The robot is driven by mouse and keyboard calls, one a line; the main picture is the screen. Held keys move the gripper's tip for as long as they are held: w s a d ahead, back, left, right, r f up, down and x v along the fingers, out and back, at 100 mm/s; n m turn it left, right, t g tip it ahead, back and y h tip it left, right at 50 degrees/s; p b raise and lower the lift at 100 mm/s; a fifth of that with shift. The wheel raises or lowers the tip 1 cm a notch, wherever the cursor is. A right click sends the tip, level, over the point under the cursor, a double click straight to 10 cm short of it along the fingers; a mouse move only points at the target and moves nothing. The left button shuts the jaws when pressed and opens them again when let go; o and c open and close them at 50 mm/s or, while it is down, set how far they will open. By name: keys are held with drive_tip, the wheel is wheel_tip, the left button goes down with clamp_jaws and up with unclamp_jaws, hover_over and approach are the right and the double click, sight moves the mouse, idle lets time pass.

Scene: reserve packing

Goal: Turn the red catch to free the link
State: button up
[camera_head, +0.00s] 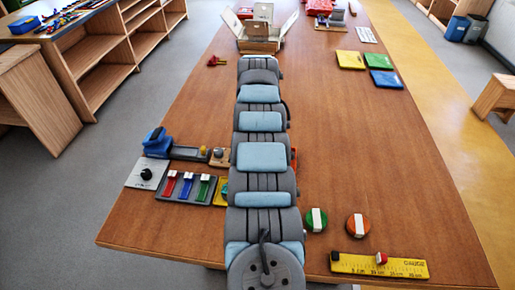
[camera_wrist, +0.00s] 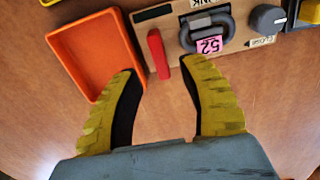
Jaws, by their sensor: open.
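In the wrist view, the red catch (camera_wrist: 157,52) is a narrow upright bar at the left end of a light wooden board (camera_wrist: 176,50). My gripper (camera_wrist: 161,68) is open, and the lower end of the catch shows between its two yellow fingertips. I cannot tell the gap in height, and no grip on the catch shows. The link (camera_wrist: 187,36), a thick dark grey ring, lies on the board just right of the catch, with a pink tag (camera_wrist: 208,46) reading 52. In the head view my arm hides my gripper, the catch and the link.
An empty orange tray (camera_wrist: 64,52) lies left of the board in the wrist view. A grey knob (camera_wrist: 268,19) stands at the board's right. In the head view, a rack of coloured pieces (camera_head: 187,199) lies left of my arm. The table's right side has free room.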

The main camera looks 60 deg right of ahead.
wheel_tip(320, 180, up, 7)
idle(0.3)
idle(0.5)
